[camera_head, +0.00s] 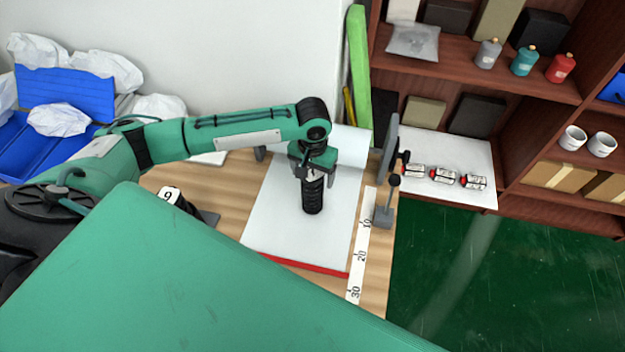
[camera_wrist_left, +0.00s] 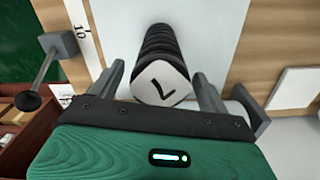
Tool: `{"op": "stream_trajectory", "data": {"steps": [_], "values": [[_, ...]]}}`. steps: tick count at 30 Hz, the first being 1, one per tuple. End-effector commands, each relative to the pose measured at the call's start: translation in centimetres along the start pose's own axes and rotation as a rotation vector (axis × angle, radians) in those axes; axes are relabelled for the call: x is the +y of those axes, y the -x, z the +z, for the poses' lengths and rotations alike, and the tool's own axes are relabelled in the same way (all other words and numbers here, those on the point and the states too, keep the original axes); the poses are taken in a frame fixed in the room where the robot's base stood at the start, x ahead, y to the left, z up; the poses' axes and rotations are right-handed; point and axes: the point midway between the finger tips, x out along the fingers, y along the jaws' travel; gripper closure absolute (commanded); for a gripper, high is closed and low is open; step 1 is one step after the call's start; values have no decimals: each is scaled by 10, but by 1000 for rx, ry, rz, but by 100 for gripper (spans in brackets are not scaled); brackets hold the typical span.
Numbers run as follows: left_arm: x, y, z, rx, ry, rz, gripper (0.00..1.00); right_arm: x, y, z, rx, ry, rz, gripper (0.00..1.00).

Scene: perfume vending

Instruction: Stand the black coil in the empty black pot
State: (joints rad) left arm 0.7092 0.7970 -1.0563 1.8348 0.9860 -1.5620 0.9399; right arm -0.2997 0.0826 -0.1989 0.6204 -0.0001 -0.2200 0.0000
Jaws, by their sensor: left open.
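A black ribbed coil (camera_head: 313,196) stands on the white sheet on the table. In the left wrist view its near end carries a white label with a dark mark, and its ribbed side (camera_wrist_left: 160,42) runs away behind it. My left gripper (camera_head: 313,166) is above the coil's top, pointing down. In the left wrist view its open fingers (camera_wrist_left: 158,70) lie on either side of the coil's labelled end, with gaps visible. I cannot make out an empty black pot for certain in either view. My right gripper is not in view.
A grey stand (camera_head: 384,216) and a ruler strip (camera_head: 361,240) are right of the coil. A shelf (camera_head: 480,70) with bottles and mugs is at the right. The sheet's front is clear.

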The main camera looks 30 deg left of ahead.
Motion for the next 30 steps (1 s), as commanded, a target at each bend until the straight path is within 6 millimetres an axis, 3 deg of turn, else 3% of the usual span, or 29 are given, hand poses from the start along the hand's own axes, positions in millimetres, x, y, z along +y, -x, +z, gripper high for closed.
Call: {"op": "stream_trajectory", "data": {"steps": [6, 12, 18, 30], "values": [[0, 48, -1, 3, -1, 1, 21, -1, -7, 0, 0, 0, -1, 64], [0, 77, 0, 1, 0, 1, 21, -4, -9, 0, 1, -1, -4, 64], [0, 87, 0, -1, 1, -1, 21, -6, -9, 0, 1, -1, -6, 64], [0, 86, 0, -1, 1, 0, 21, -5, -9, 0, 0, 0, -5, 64]]}}
